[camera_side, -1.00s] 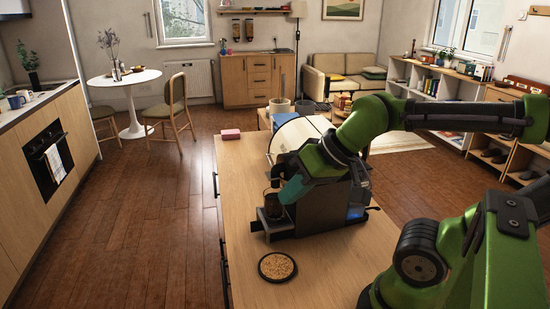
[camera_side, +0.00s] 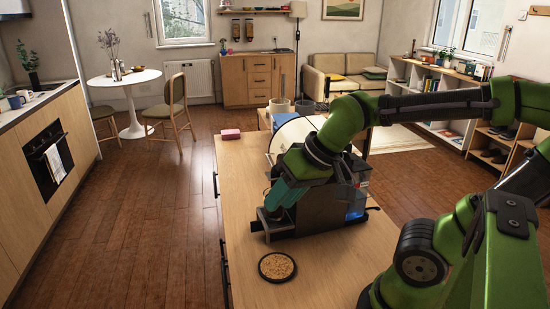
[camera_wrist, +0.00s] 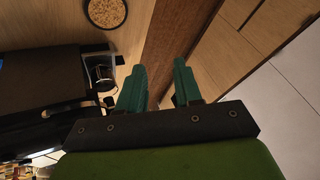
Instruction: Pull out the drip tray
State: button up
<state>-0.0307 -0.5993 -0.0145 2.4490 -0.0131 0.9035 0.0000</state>
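The dark coffee machine (camera_side: 330,207) stands on the wooden counter. Its drip tray (camera_side: 268,226) sticks out low at the machine's left front, partly hidden by my gripper. My gripper (camera_side: 277,204) is above and close beside the tray in the side view; I cannot tell whether it touches. In the wrist view my gripper (camera_wrist: 157,72) has its two teal fingers apart, with only floor and counter edge seen between them. The machine (camera_wrist: 45,85) lies to the left of the fingers there. A dark glass vessel (camera_wrist: 103,74) shows at the machine's front, left of the fingers.
The counter's left edge is close to the tray, with open floor beyond.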

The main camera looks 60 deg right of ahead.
jog(key=w+d+f+m+g+h, duration=0.1)
jog(key=w+m+g, duration=0.1)
jog(key=w, duration=0.3)
jog(key=w+d+f+m+g, duration=0.1)
jog(key=w+f+m+g, duration=0.1)
jog(key=w, duration=0.3)
jog(key=m+g+h, duration=0.4)
jog(key=m, duration=0.9)
send_near(251, 223)
notch_tip(251, 223, up, 4)
jog(key=w+a, duration=0.2)
notch_tip(251, 223, up, 2)
jog(key=m+g, duration=0.1)
jog(key=m, duration=0.4)
jog(key=x, duration=1.6)
jog(key=shift+w+d, duration=0.2)
jog(key=shift+d, duration=0.25)
jog(key=shift+h, duration=0.3)
grip_shut()
jog(key=shift+a, duration=0.1)
